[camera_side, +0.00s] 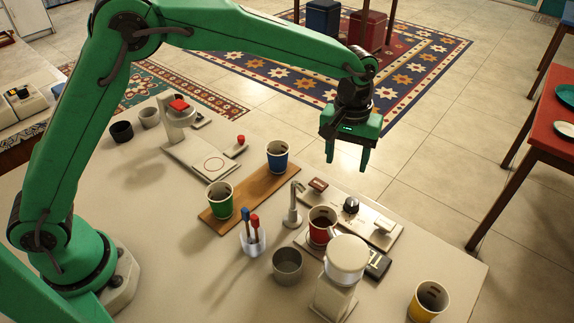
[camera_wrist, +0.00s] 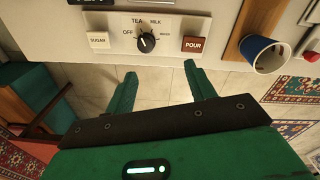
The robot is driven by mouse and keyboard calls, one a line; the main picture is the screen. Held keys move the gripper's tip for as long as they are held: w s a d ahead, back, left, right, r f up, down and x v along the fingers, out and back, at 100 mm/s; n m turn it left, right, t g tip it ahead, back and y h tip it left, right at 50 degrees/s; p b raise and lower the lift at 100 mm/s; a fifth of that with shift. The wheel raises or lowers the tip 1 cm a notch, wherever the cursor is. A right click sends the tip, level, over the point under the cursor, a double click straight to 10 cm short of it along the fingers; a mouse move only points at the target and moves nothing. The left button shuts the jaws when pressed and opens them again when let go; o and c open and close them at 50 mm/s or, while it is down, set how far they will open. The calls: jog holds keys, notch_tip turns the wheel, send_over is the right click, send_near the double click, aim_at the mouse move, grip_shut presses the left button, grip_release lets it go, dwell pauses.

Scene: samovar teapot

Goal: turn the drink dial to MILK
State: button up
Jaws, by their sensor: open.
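The drink dial is a black knob (camera_wrist: 147,43) on a pale control panel (camera_wrist: 172,30), with OFF, TEA, MILK and one more blurred label around it. Its white pointer mark appears to lean toward TEA. In the side view the dial (camera_side: 351,205) stands on the panel between the brown button and a pale block. My green gripper (camera_side: 347,162) is open and empty, pointing down above and beyond the panel. In the wrist view its fingers (camera_wrist: 160,72) are spread just short of the panel edge, apart from the dial.
A white SUGAR button (camera_wrist: 98,40) and a brown POUR button (camera_wrist: 193,44) flank the dial. A blue cup (camera_side: 278,155) and a green cup (camera_side: 220,200) stand on a wooden board. A red cup (camera_side: 321,222), spout (camera_side: 293,208) and white-topped device (camera_side: 346,258) crowd the panel's near side.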

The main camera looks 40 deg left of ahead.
aim_at(353, 201)
jog(key=d+f, duration=0.3)
jog(key=shift+w+f, duration=0.3)
jog(key=shift+f, duration=0.05)
jog(key=shift+f, duration=0.1)
jog(key=shift+f, duration=3.85)
jog(key=shift+c, duration=0.2)
jog(key=c, duration=0.9)
